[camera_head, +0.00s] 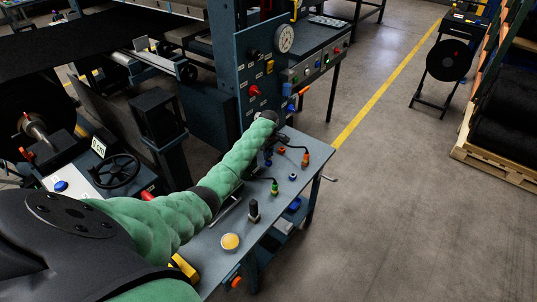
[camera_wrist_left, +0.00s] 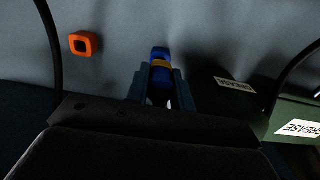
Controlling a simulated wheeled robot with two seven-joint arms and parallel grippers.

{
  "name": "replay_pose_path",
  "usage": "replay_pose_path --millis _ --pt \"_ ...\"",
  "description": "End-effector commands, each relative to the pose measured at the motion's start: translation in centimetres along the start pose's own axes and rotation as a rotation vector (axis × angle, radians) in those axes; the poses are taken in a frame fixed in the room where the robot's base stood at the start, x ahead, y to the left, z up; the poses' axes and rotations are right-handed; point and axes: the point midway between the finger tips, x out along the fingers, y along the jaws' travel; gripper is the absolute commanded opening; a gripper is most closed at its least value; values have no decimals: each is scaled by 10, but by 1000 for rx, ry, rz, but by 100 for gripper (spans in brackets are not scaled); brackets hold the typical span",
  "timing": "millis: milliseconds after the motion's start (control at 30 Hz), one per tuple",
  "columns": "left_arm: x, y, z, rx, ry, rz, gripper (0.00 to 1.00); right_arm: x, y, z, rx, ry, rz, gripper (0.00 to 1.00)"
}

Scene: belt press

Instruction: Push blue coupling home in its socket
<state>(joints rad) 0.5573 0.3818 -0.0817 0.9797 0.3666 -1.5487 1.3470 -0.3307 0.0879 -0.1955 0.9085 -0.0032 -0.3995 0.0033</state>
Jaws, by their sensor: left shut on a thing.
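The blue coupling (camera_wrist_left: 159,54), with a yellow band, is between the fingers of my left gripper (camera_wrist_left: 160,80) in the left wrist view. The gripper is shut on it. In the head view my green left arm reaches over the blue-grey bench and hides most of that gripper; a small dark blue part (camera_head: 268,157) shows below the wrist. The blue coupling's socket is hidden or cannot be told apart here, so I cannot see how deep the coupling sits. My right gripper is not in view.
An orange square fitting (camera_wrist_left: 85,43) lies left of the coupling in the wrist view. Orange (camera_head: 305,158) and green (camera_head: 274,188) couplings with black hoses stand on the bench (camera_head: 312,174). A gauge panel (camera_head: 258,66) rises behind. Grease-labelled boxes (camera_wrist_left: 296,128) are at right.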

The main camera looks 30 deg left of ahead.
Motion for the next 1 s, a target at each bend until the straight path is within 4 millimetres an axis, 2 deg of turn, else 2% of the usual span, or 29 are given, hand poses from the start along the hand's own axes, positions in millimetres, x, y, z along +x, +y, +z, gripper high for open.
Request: replay_pose_path --millis 1000 --pt "16 0 0 0 0 0 0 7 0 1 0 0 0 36"
